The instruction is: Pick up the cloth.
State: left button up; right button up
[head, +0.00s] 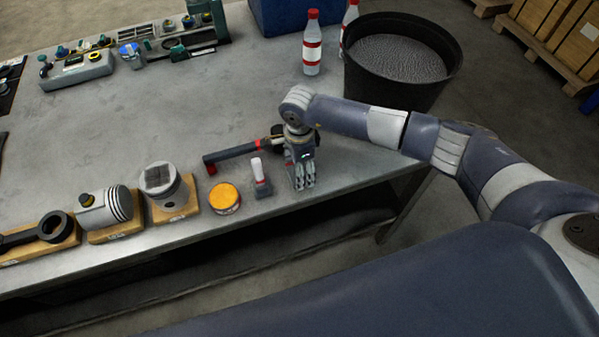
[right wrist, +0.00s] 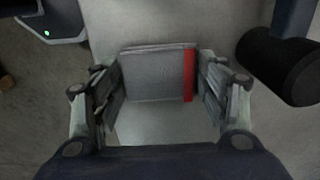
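The cloth (right wrist: 155,75) is a folded grey piece with a red stripe along its right side in the right wrist view. It lies flat on the grey workbench (head: 110,120). My right gripper (right wrist: 158,95) has its fingers spread, one to each side of the cloth, with the cloth between them. In the head view my right gripper (head: 304,186) points down near the bench's front edge and hides the cloth. My left gripper is not in view.
Left of my right gripper are a small white-and-red item (head: 261,178), a black-and-red tool (head: 235,152) and an orange-lidded tin (head: 225,197). Engine parts on wooden bases (head: 110,210) line the front edge. A black bin (head: 400,60) and red-capped bottles (head: 312,45) stand behind.

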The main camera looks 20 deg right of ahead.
jog(key=shift+s+f, duration=0.15)
jog(key=shift+r+b, duration=0.45)
jog(key=shift+b, duration=0.1)
notch_tip(320, 180, up, 2)
jog(key=shift+r+b, duration=0.15)
jog(key=shift+b, duration=0.8)
jog(key=shift+s+a+r+b, duration=0.3)
jog(key=shift+s+a+b, duration=0.65)
jog(key=shift+s, duration=1.5)
jog(key=shift+s+a+r+b, duration=0.35)
jog(key=shift+s+a+b, duration=0.6)
jog(key=shift+s, duration=1.45)
jog(key=shift+s+a+r+b, duration=0.3)
jog(key=shift+s+a+b, duration=0.6)
jog(key=shift+s, duration=1.55)
jog(key=shift+a, duration=0.25)
